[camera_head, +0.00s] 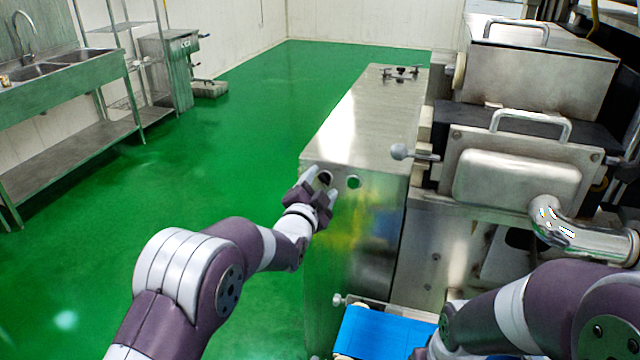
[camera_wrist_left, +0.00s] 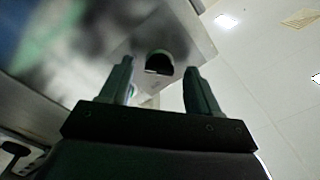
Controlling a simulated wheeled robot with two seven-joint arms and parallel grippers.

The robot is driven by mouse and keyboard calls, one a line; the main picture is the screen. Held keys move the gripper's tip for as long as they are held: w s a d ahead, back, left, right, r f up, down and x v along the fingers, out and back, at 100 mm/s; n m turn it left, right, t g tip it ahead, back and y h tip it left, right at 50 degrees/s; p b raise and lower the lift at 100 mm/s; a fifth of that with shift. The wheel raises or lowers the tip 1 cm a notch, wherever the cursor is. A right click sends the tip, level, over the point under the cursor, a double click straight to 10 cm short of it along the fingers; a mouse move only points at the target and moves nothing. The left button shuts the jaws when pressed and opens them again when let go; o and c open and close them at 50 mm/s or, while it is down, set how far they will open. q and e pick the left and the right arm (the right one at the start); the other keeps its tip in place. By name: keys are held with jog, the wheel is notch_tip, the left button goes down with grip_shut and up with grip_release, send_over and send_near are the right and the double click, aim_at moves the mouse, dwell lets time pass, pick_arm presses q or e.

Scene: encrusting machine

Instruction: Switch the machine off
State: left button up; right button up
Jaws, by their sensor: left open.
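The steel machine cabinet (camera_head: 365,130) stands at centre, its front panel facing me. In the left wrist view the dark switch (camera_wrist_left: 159,63) shows beyond and between the two spread fingers (camera_wrist_left: 160,85). Nothing is held between them. I cannot tell whether the fingers touch the panel. My right arm is at lower right; its gripper is not visible.
A blue conveyor belt (camera_head: 385,332) lies low at the machine's front. A ball-ended lever (camera_head: 400,152) and a steel pipe (camera_head: 580,235) stick out at right. A sink bench (camera_head: 60,85) stands at far left. The green floor (camera_head: 190,175) between is clear.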

pick_arm(q)
jog(key=shift+w+d, duration=0.1)
jog(key=shift+d, duration=0.05)
jog(key=c, duration=1.1)
jog(key=shift+o, duration=0.3)
